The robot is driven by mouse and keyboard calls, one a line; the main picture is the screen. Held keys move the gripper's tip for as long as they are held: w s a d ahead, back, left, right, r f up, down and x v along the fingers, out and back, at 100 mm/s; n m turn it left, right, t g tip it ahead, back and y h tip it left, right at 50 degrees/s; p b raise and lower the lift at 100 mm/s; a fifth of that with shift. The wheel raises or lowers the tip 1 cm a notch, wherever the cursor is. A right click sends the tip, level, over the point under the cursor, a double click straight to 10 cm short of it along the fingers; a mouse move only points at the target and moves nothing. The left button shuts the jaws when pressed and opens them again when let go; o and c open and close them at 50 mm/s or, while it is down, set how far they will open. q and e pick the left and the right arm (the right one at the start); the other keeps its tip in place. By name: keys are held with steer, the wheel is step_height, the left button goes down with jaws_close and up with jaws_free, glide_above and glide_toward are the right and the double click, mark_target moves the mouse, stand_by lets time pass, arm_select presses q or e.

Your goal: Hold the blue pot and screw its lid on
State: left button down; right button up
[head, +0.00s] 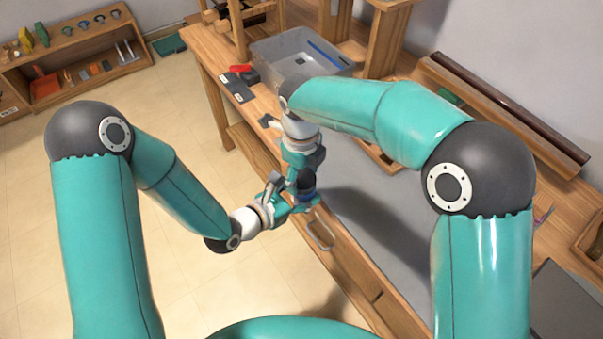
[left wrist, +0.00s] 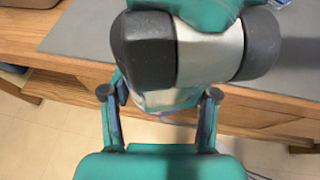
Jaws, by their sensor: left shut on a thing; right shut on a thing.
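The blue pot (head: 305,197) shows only as a small dark blue patch between my two grippers in the head view, held near the bench's front edge. My left gripper (head: 290,205) is shut on it from the left. My right gripper (head: 304,176) comes down from above and is shut on the lid, which its fingers mostly hide. In the left wrist view my left fingers (left wrist: 160,96) stand on either side, and my right gripper and wrist (left wrist: 205,50) cover the space between them. Whether the lid sits square on the pot cannot be told.
The wooden workbench (head: 345,262) has a grey top and drawers. A grey bin (head: 262,50), a red-handled tool (head: 240,69) and dark plates lie at its far end. A low shelf (head: 75,60) with small tools stands at upper left. Tiled floor is clear at left.

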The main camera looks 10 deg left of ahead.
steer(key=o, duration=0.9)
steer(key=shift+o, duration=0.2)
steer(key=shift+r, duration=0.1)
steer(key=shift+a+r, duration=0.1)
steer(key=shift+r, duration=2.15)
steer(key=shift+c, duration=0.4)
